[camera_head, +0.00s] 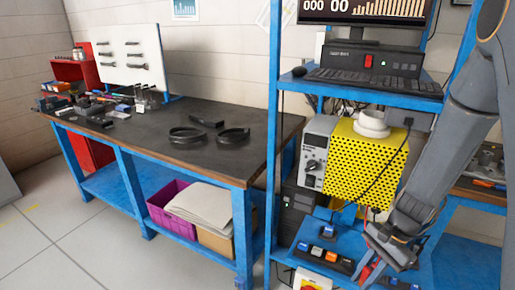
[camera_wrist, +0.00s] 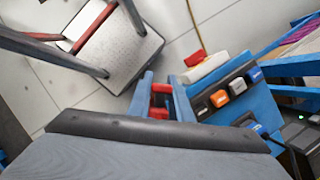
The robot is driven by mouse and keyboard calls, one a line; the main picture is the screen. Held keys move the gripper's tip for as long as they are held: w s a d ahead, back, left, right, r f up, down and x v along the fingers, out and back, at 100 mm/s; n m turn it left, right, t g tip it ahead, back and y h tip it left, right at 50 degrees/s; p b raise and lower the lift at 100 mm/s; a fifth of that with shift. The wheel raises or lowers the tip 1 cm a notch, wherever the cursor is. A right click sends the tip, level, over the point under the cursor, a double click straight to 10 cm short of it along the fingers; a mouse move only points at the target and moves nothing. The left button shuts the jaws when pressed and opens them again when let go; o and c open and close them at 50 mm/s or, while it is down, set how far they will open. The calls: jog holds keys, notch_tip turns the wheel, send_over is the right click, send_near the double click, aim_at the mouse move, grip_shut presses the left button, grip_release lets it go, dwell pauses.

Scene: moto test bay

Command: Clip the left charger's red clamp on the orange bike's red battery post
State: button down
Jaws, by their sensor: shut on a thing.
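My gripper (camera_head: 385,258) is low at the right in the head view, in front of the blue rack. In the wrist view its two blue fingers (camera_wrist: 163,90) are shut on a small red piece, which looks like the red clamp (camera_wrist: 160,88). A bit of red (camera_head: 366,272) also shows by the fingertips in the head view. The clamp's jaws and cable are mostly hidden. I cannot make out the left charger, the orange bike or its red battery post in either view.
A black strip with coloured switches (camera_head: 325,257) lies on the rack's lower blue shelf, close to the gripper; it also shows in the wrist view (camera_wrist: 205,107). A yellow perforated box (camera_head: 362,165) stands above. A workbench (camera_head: 130,150) is at left. Floor (camera_head: 50,240) is clear.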

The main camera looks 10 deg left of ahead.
jog(key=w+n+h+b, duration=0.1)
jog(key=w+n, duration=0.2)
jog(key=w+n+g+h+b, duration=0.1)
jog(key=w+n+b, duration=0.1)
jog(key=w+n, duration=0.2)
jog(key=w+n+g+h+b, duration=0.1)
jog(key=w+n+b, duration=0.1)
jog(key=w+n, duration=0.1)
jog(key=shift+w+a+n, duration=0.25)
jog(key=shift+w+n, duration=0.05)
jog(key=shift+w, duration=0.15)
jog(key=shift+w+d+f+n+h+b, duration=0.15)
jog(key=shift+w+f+n+h+b, duration=0.3)
jog(key=shift+b, duration=0.3)
jog(key=shift+r, duration=0.15)
